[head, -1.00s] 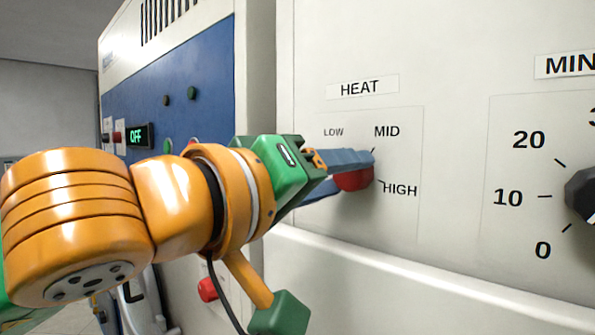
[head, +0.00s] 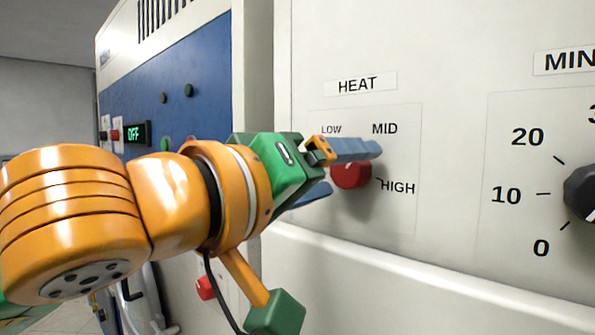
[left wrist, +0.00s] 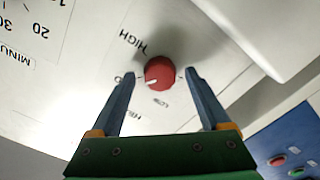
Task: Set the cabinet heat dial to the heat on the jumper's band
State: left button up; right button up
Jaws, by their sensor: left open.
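The red heat dial (head: 351,177) sits on the pale panel below the HEAT label (head: 357,84), with LOW, MID and HIGH around it. In the left wrist view the dial (left wrist: 160,74) shows whole and the lettering is upside down; its white mark points left, roughly toward the MID side, whose label a finger partly covers. My left gripper (head: 352,168) is open, its fingers spread on either side of the dial with gaps visible in the left wrist view (left wrist: 160,70). The jumper and its band are not in view. My right gripper is not in view.
A black minutes dial (head: 581,193) with 0, 10 and 20 is at the right edge. A ledge (head: 420,280) juts out below the panel.

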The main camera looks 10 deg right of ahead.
pick_arm(q)
jog(key=b+v, duration=0.3)
jog(key=v, duration=0.4)
